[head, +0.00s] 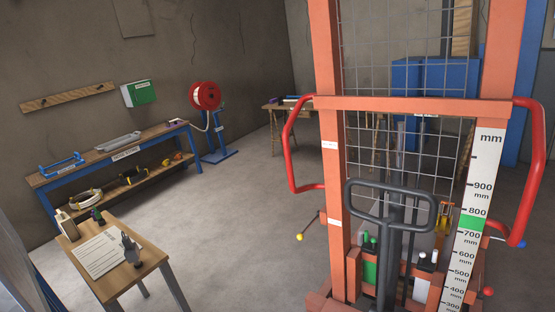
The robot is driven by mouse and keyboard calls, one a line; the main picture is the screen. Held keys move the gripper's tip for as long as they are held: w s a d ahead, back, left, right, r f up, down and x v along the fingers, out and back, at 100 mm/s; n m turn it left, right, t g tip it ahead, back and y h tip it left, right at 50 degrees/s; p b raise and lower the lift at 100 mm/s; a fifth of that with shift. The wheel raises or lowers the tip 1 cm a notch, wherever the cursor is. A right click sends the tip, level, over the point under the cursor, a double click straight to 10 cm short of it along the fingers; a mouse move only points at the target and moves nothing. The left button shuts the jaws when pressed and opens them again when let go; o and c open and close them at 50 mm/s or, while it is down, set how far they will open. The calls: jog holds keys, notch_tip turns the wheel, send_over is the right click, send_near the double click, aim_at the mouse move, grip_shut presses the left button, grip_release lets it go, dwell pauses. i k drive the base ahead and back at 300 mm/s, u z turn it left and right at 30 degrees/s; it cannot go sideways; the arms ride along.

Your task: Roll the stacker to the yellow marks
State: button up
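The stacker stands at the right, close to the camera. It has an orange mast (330,150) with a wire mesh (390,70), red side handles (297,160) and a dark grey steering handle (385,187). A white height scale (476,205) in millimetres runs up its right side, with a green band between 700 and 800. The yellow marks do not show on the visible floor. My gripper is not visible in this view, and nothing visible touches the stacker's handles.
A small wooden table (142,270) with a paper sheet stands front left. A blue workbench (190,131) runs along the left wall near a red hose reel (205,96). The grey floor (240,210) between is clear.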

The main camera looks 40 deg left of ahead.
aim_at(491, 110)
jog(key=u, duration=0.55)
jog(key=i, duration=1.65)
jog(key=z, duration=0.3)
